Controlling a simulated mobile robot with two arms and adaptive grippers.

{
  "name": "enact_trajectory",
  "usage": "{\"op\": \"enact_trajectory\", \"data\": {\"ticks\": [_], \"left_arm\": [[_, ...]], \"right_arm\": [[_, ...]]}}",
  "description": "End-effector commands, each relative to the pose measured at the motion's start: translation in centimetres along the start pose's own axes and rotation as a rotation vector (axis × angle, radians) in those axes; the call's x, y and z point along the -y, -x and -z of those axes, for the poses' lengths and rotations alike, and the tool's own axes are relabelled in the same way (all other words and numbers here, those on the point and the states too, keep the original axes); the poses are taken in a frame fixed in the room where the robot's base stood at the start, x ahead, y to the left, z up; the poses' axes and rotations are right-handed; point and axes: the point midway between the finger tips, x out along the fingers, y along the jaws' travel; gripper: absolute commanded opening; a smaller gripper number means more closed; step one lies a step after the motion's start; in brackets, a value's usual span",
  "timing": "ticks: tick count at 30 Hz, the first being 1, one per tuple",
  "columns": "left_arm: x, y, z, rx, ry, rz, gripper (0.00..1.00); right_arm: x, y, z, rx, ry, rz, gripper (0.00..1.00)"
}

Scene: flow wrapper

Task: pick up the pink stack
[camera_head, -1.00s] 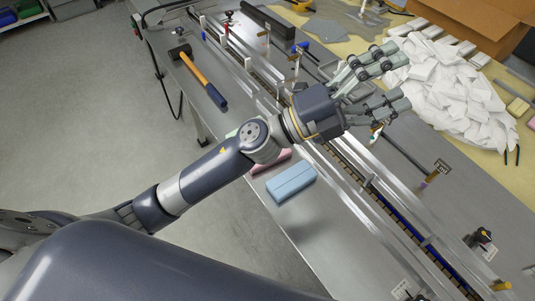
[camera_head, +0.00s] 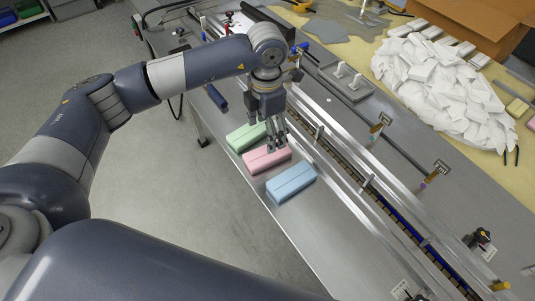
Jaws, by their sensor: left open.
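The pink stack (camera_head: 265,160) lies on the metal table between a green stack (camera_head: 246,137) and a blue stack (camera_head: 291,181). My left gripper (camera_head: 277,146) points down over the pink stack's far end with its fingers apart. Its fingertips are at or just above the stack, and I cannot tell if they touch it. The gripper holds nothing that I can see. My right gripper is not in view.
A conveyor channel with metal rails (camera_head: 345,160) runs along the table just right of the stacks. A heap of white packets (camera_head: 437,90) lies at the upper right. The table's near edge is close to the stacks' left ends.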

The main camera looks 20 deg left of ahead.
Motion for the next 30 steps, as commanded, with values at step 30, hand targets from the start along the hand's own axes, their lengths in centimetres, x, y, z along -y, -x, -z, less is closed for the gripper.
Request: {"op": "enact_trajectory", "data": {"ticks": [30], "left_arm": [[0.3, -9.5, -0.2, 0.002, -0.004, 0.005, 0.73]], "right_arm": [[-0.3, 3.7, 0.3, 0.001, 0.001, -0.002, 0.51]]}}
